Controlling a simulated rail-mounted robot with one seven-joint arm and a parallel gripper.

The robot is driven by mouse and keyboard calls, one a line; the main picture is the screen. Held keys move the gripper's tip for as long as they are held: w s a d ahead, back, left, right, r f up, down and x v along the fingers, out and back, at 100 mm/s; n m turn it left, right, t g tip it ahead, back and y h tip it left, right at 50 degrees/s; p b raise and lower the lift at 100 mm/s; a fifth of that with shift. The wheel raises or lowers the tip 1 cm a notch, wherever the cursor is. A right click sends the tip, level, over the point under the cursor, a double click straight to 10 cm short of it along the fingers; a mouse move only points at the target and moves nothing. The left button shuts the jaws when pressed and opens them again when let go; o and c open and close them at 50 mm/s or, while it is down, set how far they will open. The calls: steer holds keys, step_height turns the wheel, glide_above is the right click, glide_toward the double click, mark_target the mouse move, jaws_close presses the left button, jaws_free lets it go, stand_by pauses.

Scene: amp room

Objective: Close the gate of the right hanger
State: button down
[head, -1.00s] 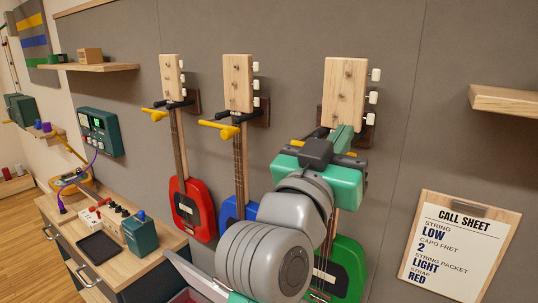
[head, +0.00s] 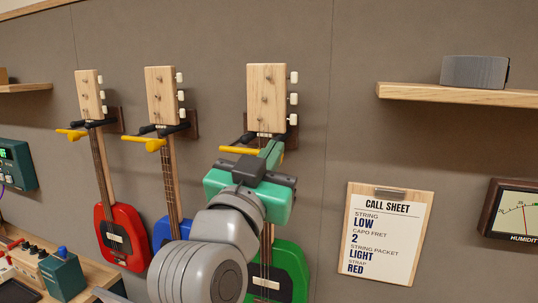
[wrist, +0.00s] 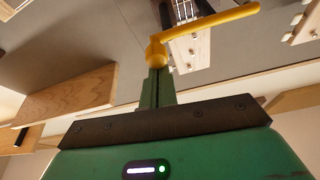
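The right hanger (head: 291,138) holds the green guitar (head: 290,275) by its pale wooden headstock (head: 266,95). Its yellow gate (head: 236,150) sticks out to the left in front of the hanger, as on the other two hangers, and looks open. My gripper (head: 271,152) is at the guitar's neck just below the headstock, beside the gate's right end. In the wrist view the green fingers (wrist: 156,88) are together, with the gate's yellow knob (wrist: 156,54) at their tips; I cannot tell whether they touch. My gripper hides part of the hanger and neck.
To the left hang a blue guitar (head: 169,232) and a red guitar (head: 122,238), their yellow gates sticking out left. A call sheet (head: 387,235) and a shelf (head: 470,95) with a grey object (head: 474,71) are to the right. A workbench (head: 85,293) stands lower left.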

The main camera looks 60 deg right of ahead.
steer(key=shift+d+f, duration=0.15)
steer(key=shift+f, duration=0.1)
step_height(320, 180, up, 4)
steer(key=r+p, duration=0.1)
steer(key=p, duration=0.3)
steer(key=v, duration=1)
steer(key=shift+s+f+b, duration=0.25)
steer(key=shift+f+b, duration=0.05)
steer(key=shift+b, duration=0.1)
